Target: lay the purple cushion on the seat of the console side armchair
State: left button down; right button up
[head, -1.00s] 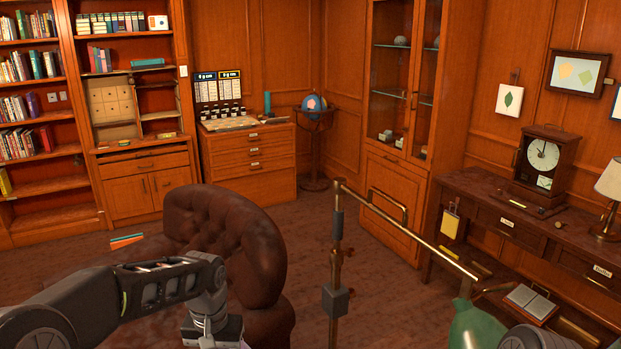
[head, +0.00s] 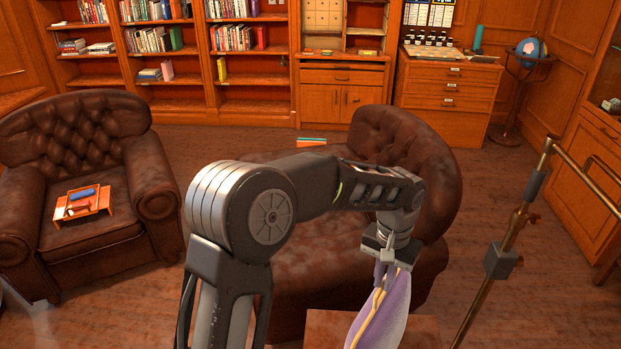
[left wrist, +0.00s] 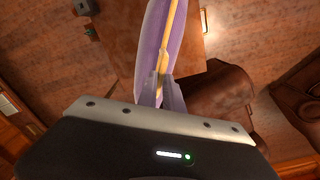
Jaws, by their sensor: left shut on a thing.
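The purple cushion (head: 388,312), pale with yellow piping, hangs on edge from my left gripper (head: 386,262), which is shut on it. The head view cuts off its lower end. In the left wrist view the cushion (left wrist: 152,45) extends away from the fingertips (left wrist: 164,92). A brown leather armchair (head: 425,165), the one toward the console side of the room, stands behind my left arm. Its tufted back shows, but my arm and gripper hide part of its seat. The cushion is on the near side of this chair. My right gripper is out of view.
A wooden top (head: 325,328) lies beside and below the cushion. A brass stand (head: 500,262) rises right of the chair. Another brown armchair (head: 85,245) at left holds an orange tray (head: 102,203) on its seat.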

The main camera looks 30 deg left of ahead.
pick_arm(q)
jog(key=d, duration=1.1)
jog(key=shift+s+a, duration=0.1)
jog(key=shift+s, duration=0.05)
